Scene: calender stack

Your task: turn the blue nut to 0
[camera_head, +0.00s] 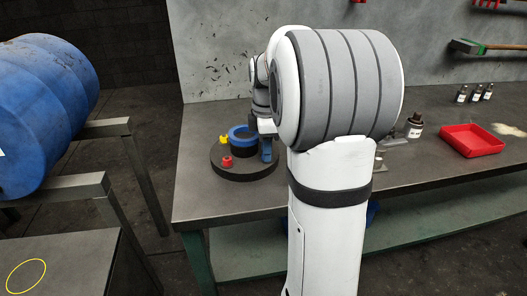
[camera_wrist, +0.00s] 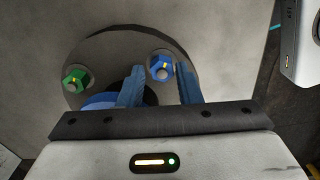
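The blue nut (camera_wrist: 160,68) sits on a round grey disc (camera_wrist: 110,42) in the wrist view, with a small yellow mark on it. My gripper (camera_wrist: 160,75) is open, with one blue finger to the left of the nut and one to the right. Gaps show on both sides, so the fingers do not appear to touch it. In the head view the disc (camera_head: 240,174) stands on the workbench, and my gripper (camera_head: 266,150) is over its right side. The blue nut cannot be made out there, and no 0 marking is legible.
A green nut (camera_wrist: 76,80) is left on the disc in the wrist view. A yellow nut (camera_head: 223,139), a red nut (camera_head: 226,161) and a blue ring (camera_head: 240,132) show in the head view. A red tray (camera_head: 471,140) and bottles (camera_head: 475,93) stand right on the bench (camera_head: 200,190).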

